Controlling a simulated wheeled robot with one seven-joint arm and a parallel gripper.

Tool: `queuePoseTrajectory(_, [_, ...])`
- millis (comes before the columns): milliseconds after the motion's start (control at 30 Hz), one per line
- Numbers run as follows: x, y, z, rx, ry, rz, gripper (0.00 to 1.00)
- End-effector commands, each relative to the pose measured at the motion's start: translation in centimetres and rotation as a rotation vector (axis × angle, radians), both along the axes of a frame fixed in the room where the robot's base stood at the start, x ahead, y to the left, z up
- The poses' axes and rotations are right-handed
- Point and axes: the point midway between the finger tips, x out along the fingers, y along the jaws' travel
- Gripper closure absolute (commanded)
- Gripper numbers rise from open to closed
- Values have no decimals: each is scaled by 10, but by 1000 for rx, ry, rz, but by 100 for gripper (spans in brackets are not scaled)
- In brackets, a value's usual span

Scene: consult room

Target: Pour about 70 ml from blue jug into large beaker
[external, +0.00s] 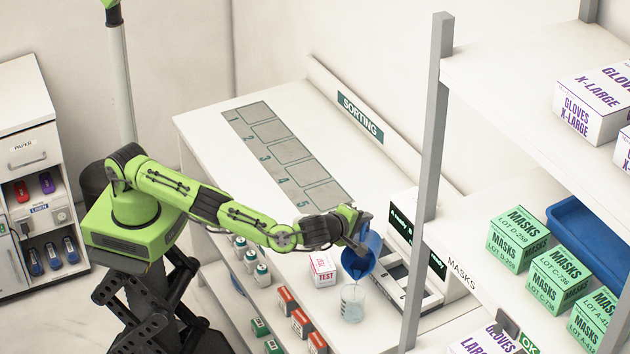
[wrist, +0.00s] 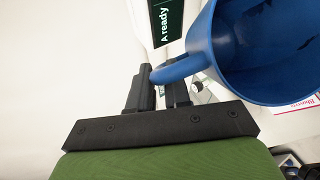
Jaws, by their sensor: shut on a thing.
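The blue jug (external: 358,262) is held tilted above the beaker in the external view. In the wrist view the jug (wrist: 255,55) fills the upper right, and its handle runs between my fingers. My gripper (wrist: 162,82) is shut on the handle; it also shows in the external view (external: 354,236). The large beaker (external: 352,304), clear glass with faint markings, stands upright on the counter below the jug's lip. The jug hides part of its rim. A pale bluish tint shows in the beaker, but I cannot read a level. I cannot make out a stream.
A device with dark displays (external: 402,262) stands close right of the jug. A white and red test box (external: 322,268) is to the left. A grey shelf post (external: 433,130) rises at the right. The numbered sorting mat (external: 285,152) is empty.

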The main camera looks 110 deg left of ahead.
Motion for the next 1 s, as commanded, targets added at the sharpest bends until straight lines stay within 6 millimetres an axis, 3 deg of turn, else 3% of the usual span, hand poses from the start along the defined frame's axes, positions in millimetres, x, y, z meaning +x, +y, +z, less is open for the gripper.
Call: queuePoseTrajectory(1000, [1,-14,9,95,1,-2,100])
